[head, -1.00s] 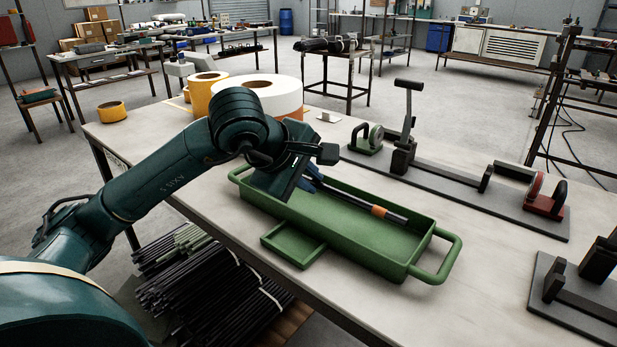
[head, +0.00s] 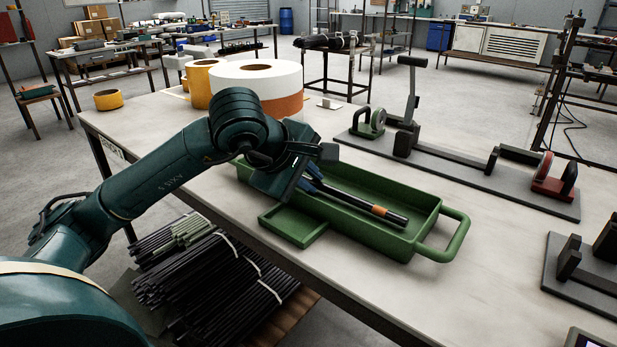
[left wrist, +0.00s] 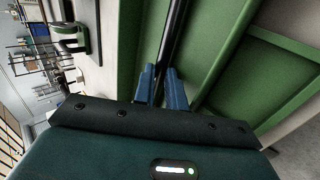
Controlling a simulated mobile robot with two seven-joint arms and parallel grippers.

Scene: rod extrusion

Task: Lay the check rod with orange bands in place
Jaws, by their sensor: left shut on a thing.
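The check rod (head: 393,216) is a dark rod with an orange band showing near its right end. It lies lengthwise in the long green tray (head: 447,218), its other end hidden by my left gripper. My left gripper (head: 314,181) reaches down into the left part of the tray and is shut on the rod with its blue fingers. In the left wrist view the rod (left wrist: 174,40) runs up from between the two blue fingers (left wrist: 162,85), with the green tray wall beside it. My right gripper is not in view.
A grey fixture plate (head: 480,181) with black rests, a green clamp (head: 370,122) and a red clamp (head: 553,180) stands behind the tray. Another dark fixture (head: 585,275) is at the right edge. White and orange rolls (head: 257,85) stand at the back left.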

